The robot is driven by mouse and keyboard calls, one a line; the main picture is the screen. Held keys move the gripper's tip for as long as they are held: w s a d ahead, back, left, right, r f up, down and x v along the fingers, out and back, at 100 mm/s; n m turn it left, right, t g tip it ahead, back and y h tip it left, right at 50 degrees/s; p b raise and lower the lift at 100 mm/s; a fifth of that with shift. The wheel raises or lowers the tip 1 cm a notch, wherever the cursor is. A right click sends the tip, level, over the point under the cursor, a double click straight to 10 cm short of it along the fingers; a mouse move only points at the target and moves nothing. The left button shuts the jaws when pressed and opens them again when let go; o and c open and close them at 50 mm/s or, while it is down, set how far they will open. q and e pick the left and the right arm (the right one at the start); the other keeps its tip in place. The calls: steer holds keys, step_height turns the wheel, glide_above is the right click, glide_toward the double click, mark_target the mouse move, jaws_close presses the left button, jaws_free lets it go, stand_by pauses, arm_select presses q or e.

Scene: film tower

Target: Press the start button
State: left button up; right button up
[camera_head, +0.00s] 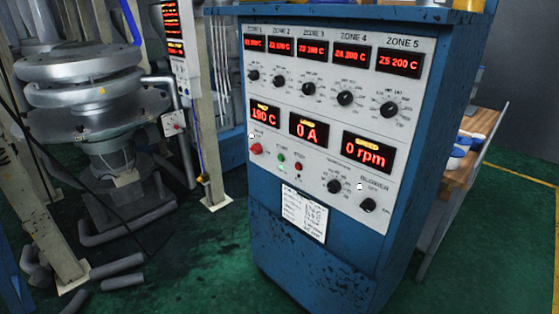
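The blue control cabinet (310,240) stands in the middle of the view with a light grey panel (330,115) facing me. A small green button (281,158) sits at the panel's lower left, with a tiny label above it that looks like START. A dark red button (298,166) is just to its right. A larger red knob (256,148) is to its left. The displays read 190 C, 0 A (309,130) and 0 rpm (367,151). Neither of my grippers shows in this view.
A large grey metal machine (95,90) stands at the left, with loose grey pipes (115,265) on the green floor. A paper sheet (304,215) hangs below the buttons. A wooden-topped bench (468,160) is behind the cabinet at right. Floor in front of the cabinet's left side looks clear.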

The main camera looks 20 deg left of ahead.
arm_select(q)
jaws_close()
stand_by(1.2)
